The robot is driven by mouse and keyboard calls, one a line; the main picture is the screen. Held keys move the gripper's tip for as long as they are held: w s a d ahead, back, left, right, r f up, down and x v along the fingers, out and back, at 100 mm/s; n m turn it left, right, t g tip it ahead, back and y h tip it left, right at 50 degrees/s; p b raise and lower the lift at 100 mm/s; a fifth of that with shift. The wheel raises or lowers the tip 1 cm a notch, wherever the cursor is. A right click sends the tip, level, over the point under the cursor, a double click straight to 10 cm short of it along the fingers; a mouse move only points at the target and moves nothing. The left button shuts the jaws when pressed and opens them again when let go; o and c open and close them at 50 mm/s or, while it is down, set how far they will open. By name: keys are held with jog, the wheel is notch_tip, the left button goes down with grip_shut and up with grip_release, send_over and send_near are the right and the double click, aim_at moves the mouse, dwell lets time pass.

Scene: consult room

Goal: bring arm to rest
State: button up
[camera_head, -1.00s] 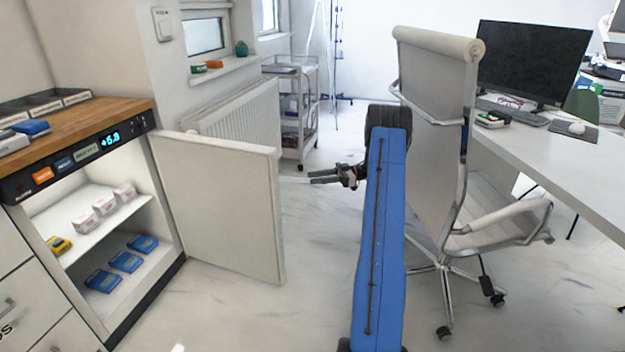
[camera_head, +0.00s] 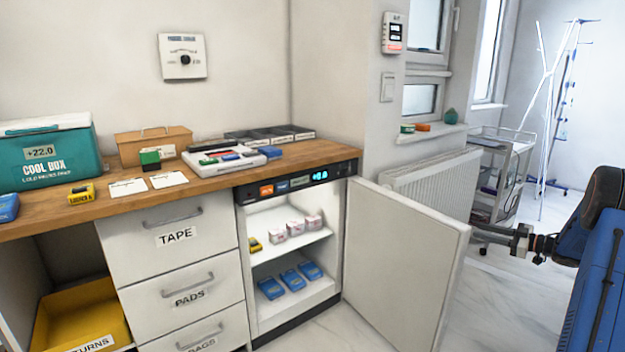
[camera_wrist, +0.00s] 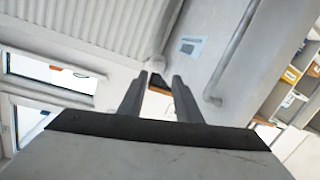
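My arm (camera_head: 600,265), blue with dark joints, stands at the right edge of the head view, partly cut off. My gripper (camera_head: 482,232) reaches left from it, beside the open cabinet door's outer edge. Whether it touches the door cannot be told. In the wrist view my gripper's two dark fingers (camera_wrist: 160,80) are apart, with nothing held between them. The radiator and the wall lie beyond them.
The open white door (camera_head: 400,265) stands out from the lit cabinet (camera_head: 340,250), which holds blue and pink-white boxes and a yellow one. A wooden counter (camera_head: 215,185) runs left. A radiator (camera_head: 435,185) and a trolley (camera_head: 505,180) stand behind the door.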

jog(key=w+a+r+m+t+h, duration=0.15)
jog(key=a+r+h, duration=0.25)
jog(key=r, duration=0.4)
jog(key=w+a+r+m+t+h, duration=0.1)
jog(key=a+r+m+t+h, duration=0.2)
jog(key=r, duration=0.5)
jog(key=s+a+r+m+g+h, duration=0.2)
jog(key=s+a+r+m+h, duration=0.2)
jog(key=s+a+r+h, duration=0.4)
jog(key=s+a+f+m+g+y, duration=0.1)
jog(key=s+a+f+g, duration=0.2)
jog(key=s, duration=1.3)
jog(key=s+a+f+m+g+y, duration=0.1)
jog(key=s+a+f+g, duration=0.2)
jog(key=s+a+f, duration=0.5)
jog(key=s+a+f+m+g+y, duration=0.1)
jog(key=s+a+f+g, duration=0.2)
jog(key=s, duration=2.1)
jog(key=a+f, duration=0.3)
jog(key=a, duration=0.2)
jog(key=shift+f+g, duration=0.2)
jog(key=shift+g, duration=0.15)
